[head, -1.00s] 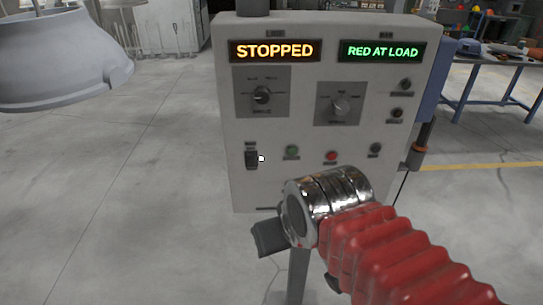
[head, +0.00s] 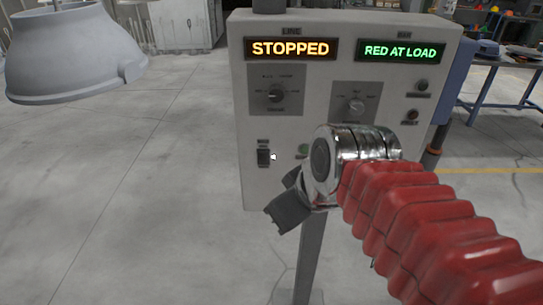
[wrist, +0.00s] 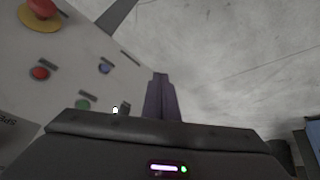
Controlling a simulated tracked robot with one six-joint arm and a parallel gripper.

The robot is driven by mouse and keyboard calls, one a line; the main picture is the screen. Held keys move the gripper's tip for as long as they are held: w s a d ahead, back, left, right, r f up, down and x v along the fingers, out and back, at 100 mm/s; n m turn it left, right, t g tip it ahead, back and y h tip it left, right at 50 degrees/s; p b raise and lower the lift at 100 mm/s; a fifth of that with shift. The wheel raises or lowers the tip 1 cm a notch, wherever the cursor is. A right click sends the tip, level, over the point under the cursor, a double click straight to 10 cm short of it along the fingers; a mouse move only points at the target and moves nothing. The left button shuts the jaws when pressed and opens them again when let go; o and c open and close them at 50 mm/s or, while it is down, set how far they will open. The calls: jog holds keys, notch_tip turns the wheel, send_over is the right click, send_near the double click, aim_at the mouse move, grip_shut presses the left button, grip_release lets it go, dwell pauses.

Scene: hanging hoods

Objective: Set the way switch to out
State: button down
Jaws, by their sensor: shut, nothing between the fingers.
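The control panel (head: 300,120) stands ahead, with a small dark rocker switch (head: 264,158) low on its left side. This looks like the way switch; its label is too small to read. A small white light (head: 273,157) is lit just right of it. In the wrist view the switch (wrist: 124,108) shows just left of the fingers, partly hidden by my gripper body. Which way it is tipped I cannot tell. My gripper (head: 287,210) is below and slightly right of the switch, apart from it. Its fingers (wrist: 160,78) are shut and empty.
Lit displays read STOPPED (head: 290,49) and RED AT LOAD (head: 400,51), above two rotary knobs. A green button (wrist: 83,104), a blue button (wrist: 104,68) and a red button (wrist: 40,73) are nearby. A grey hood (head: 75,60) hangs at left. Floor left of the panel is clear.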

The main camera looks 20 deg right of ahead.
jog(key=w+d+r+n+t+y, duration=0.1)
jog(key=w+d+r+n, duration=0.1)
jog(key=w+r+n, duration=0.4)
notch_tip(320, 180, up, 3)
jog(key=n, duration=0.2)
jog(key=shift+d+n+y, duration=0.2)
jog(key=shift+n+y, duration=0.1)
jog(key=shift+y, duration=0.1)
jog(key=shift+w+f, duration=0.1)
send_near(267, 156)
jog(key=shift+w+a+f, duration=0.45)
jog(key=shift+f, duration=0.5)
jog(key=shift+w+a+f, duration=0.45)
jog(key=shift+f, duration=0.55)
jog(key=shift+w+a+f, duration=0.45)
jog(key=shift+a+f, duration=0.05)
jog(key=shift+f, duration=0.45)
jog(key=shift+w+a, duration=0.1)
jog(key=shift+a, duration=0.05)
